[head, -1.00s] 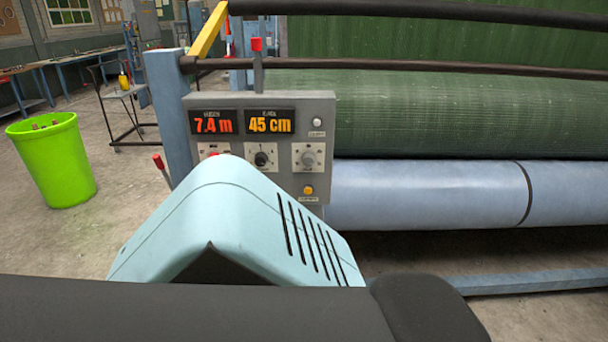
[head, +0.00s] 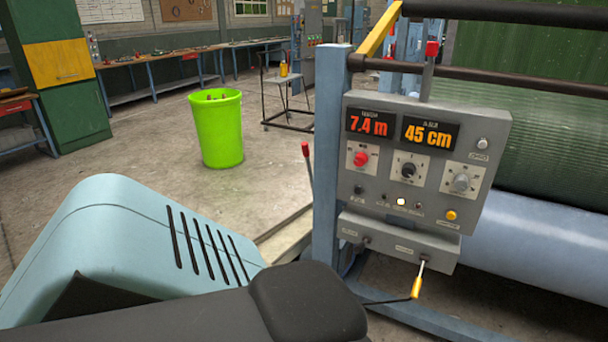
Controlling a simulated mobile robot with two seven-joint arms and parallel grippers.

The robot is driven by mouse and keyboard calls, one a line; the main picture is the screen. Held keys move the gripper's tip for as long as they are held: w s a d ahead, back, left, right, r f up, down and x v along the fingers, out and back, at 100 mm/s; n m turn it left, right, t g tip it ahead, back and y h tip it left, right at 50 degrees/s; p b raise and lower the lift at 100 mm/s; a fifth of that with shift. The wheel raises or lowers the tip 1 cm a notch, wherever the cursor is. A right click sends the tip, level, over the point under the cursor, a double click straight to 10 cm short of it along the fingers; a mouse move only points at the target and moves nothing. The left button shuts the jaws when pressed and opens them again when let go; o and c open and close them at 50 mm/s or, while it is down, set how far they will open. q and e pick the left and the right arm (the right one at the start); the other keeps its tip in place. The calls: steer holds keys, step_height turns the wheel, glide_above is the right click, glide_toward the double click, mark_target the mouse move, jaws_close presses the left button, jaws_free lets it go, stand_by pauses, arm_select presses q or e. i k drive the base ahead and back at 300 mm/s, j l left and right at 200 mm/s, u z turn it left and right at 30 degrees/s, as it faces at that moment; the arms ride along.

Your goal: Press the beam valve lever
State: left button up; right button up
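A grey control panel (head: 385,188) stands at centre right, its displays reading 7.4 m and 45 cm. Three levers or rods show, and I cannot read which is the beam valve lever. One red-topped lever (head: 432,50) stands upright at the panel's top. Another red-knobbed lever (head: 306,155) leans slightly left of the blue post. A yellow-handled rod (head: 416,287) hangs from the small grey box (head: 398,243) under the panel, and the box's labels are too small to read. Neither of my grippers is in view.
A blue post (head: 328,150) stands left of the panel. The green turf roll (head: 550,140) and a pale blue roller (head: 545,235) lie to the right. A lime green bin (head: 217,130) stands on open concrete floor at the left. A blue floor rail (head: 440,322) runs below the panel.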

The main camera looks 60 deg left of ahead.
mark_target(358, 248)
steer(key=u, duration=1.55)
